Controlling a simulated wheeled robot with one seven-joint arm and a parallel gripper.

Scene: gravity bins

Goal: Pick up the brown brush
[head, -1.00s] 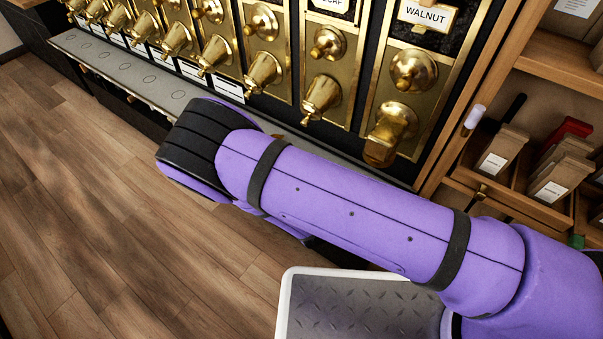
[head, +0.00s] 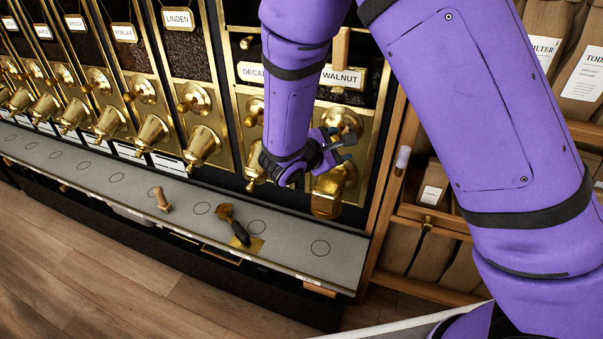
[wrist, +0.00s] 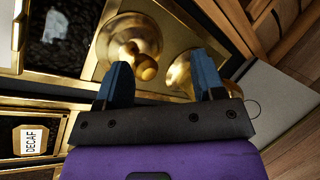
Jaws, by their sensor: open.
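On the grey ledge in the head view lie a small tan wooden piece (head: 161,200) and, right of it, a dark-handled tool (head: 236,229) with a golden-brown head. They are too small to tell for certain which is the brown brush. My gripper (head: 343,146) is open and empty, raised above the ledge in front of the brass fittings under the WALNUT label. In the wrist view its two blue fingers (wrist: 162,74) stand apart, with a brass knob beyond the gap. Neither ledge item shows clearly in the wrist view.
A row of bins with protruding brass spouts (head: 203,143) runs behind the ledge (head: 285,233). A gold square plate (head: 247,246) lies by the dark-handled tool. Wooden shelving with paper bags (head: 434,185) stands to the right. The floor (head: 60,275) in front is clear.

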